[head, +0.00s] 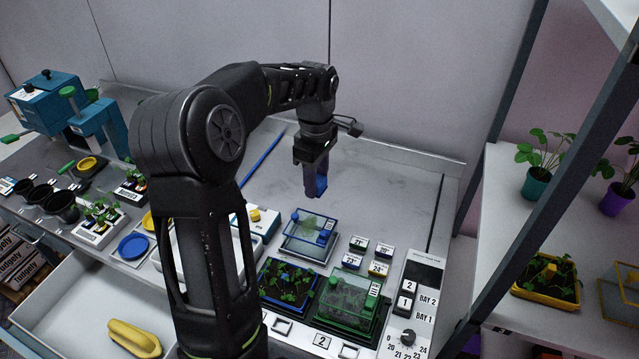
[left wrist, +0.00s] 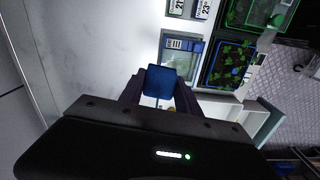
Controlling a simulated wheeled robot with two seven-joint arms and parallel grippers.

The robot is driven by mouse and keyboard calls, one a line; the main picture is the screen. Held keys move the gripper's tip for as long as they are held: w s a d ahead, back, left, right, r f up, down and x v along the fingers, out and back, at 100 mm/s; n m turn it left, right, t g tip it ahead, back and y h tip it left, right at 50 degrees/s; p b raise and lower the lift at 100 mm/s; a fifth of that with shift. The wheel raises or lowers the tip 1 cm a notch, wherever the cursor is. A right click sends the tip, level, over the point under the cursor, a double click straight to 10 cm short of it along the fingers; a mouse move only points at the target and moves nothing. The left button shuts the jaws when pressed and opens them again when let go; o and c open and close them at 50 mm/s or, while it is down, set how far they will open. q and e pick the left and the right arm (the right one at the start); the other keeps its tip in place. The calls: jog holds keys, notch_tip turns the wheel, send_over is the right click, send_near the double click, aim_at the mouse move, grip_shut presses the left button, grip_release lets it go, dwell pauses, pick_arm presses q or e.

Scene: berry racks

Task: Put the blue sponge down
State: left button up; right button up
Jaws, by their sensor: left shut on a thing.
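My left gripper (head: 314,186) hangs fingers-down above the back of the grey worktop (head: 385,170). It is shut on the blue sponge, which is partly hidden by the fingers in the head view. In the left wrist view the blue sponge (left wrist: 160,83) shows between the two dark fingers, with its blue face towards the top of the picture. The gripper appears to be above the surface, behind the clear lidded box with a blue base (head: 309,236). My right gripper is not in view.
Green-rimmed clear box (head: 348,300), seedling tray (head: 288,280) and several small number blocks (head: 358,243) stand in front. A control panel (head: 413,298) is at the right. Bare worktop lies to the right of the gripper. A rack (head: 500,200) with potted plants rises at the far right.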

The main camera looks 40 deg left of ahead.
pick_arm(q)
jog(key=shift+s, duration=0.1)
dwell(0.4)
jog(key=w+d+f+m+b, duration=0.1)
jog(key=w+d+m, duration=0.1)
jog(key=d+m, duration=0.4)
jog(key=w+d+f+m+b, duration=0.1)
jog(key=w+d+m+b, duration=0.1)
jog(key=d+m, duration=0.5)
jog(key=w+d+f+m+b, duration=0.1)
jog(key=w+d+m, duration=0.1)
jog(key=d+m, duration=0.5)
jog(key=shift+d+f, duration=0.2)
jog(key=shift+d, duration=0.6)
jog(key=shift+d+f, duration=0.15)
jog(key=shift+d, duration=0.6)
jog(key=shift+d+m, duration=0.25)
jog(key=shift+m, duration=0.05)
